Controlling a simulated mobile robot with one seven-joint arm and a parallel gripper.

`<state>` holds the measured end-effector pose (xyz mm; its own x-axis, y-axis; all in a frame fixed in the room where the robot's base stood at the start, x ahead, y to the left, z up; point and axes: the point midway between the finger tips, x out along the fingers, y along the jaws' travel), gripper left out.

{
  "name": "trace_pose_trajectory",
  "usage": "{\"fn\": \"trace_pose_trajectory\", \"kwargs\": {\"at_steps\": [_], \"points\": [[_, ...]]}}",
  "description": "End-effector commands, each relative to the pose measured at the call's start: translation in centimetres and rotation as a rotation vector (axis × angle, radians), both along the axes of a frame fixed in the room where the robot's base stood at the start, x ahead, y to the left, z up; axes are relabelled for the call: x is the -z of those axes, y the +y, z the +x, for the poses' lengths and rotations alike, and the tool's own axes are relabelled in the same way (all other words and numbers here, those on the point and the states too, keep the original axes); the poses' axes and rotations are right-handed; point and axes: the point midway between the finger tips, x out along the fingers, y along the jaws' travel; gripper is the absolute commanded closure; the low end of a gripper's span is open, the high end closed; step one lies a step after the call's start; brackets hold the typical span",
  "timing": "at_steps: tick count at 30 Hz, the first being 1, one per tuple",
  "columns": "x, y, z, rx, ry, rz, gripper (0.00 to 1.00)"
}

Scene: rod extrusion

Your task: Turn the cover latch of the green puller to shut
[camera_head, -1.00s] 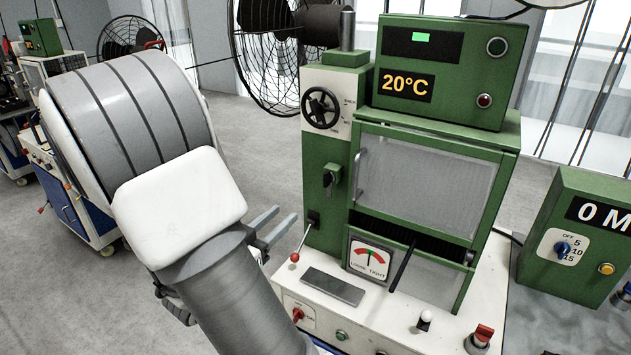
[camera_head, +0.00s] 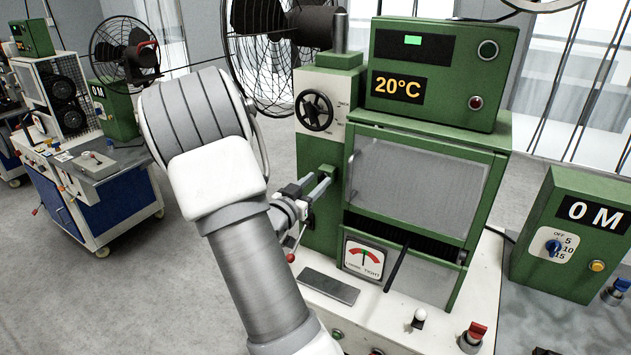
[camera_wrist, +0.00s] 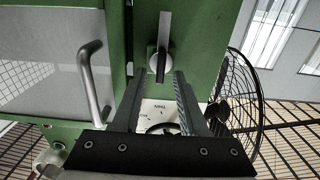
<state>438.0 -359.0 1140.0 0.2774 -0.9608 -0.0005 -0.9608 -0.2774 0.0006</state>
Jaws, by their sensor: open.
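The green puller (camera_head: 404,130) stands in front of me, its mesh cover (camera_head: 400,190) lying flat over the front opening. In the wrist view the cover latch (camera_wrist: 163,58) is a round base with a narrow lever, light grey at one end and dark at the other, aligned with the picture's vertical. The cover's bar handle (camera_wrist: 92,82) is to its left. My gripper (camera_head: 324,182) is at the latch, mostly hiding it in the head view. In the wrist view my gripper (camera_wrist: 158,78) is open, its fingers on either side of the lever's dark end; contact cannot be told.
A handwheel (camera_head: 314,111) is above the latch. A red-knobbed lever (camera_head: 291,257) sits below my gripper, near a grey plate (camera_head: 328,286) and a tension gauge (camera_head: 363,258). A green control box (camera_head: 570,235) stands right. Floor is open on the left.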

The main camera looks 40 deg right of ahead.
Motion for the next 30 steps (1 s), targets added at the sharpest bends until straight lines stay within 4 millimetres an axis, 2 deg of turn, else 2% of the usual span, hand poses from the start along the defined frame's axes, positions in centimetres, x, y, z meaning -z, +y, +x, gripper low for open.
{"fn": "trace_pose_trajectory", "kwargs": {"at_steps": [9,16,30], "points": [[-0.01,-0.22,0.1,-0.001,-0.001,0.0,0.59],[-0.01,-0.2,0.09,-0.001,-0.001,0.0,1.0],[-0.05,-0.18,0.1,-0.001,0.017,-0.005,1.0]]}}
